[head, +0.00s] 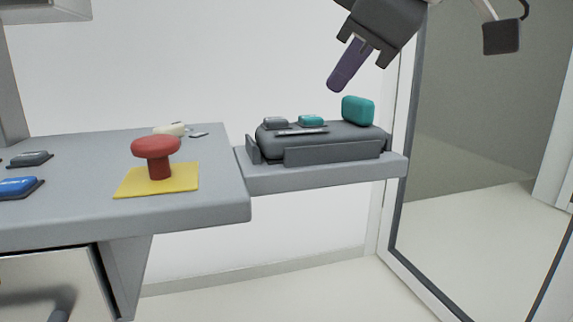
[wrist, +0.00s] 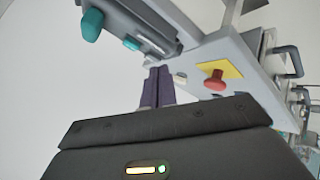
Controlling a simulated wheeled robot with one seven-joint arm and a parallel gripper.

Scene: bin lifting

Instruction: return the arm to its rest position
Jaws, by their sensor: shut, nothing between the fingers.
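My gripper (head: 338,84) shows at the top right of the head view, with its dark body and purple fingers pointing down and to the left. The fingers are together and empty. They hang in the air above the grey bin-like unit (head: 335,152) on the side shelf, apart from it. In the wrist view the purple fingers of my gripper (wrist: 157,75) lie side by side, touching nothing.
A red mushroom-shaped button (head: 157,150) stands on a yellow square (head: 185,182) on the grey table (head: 225,208). A teal block (head: 358,110) sits on the grey unit. A glass door frame (head: 402,190) stands close to the right. White wall fills the back.

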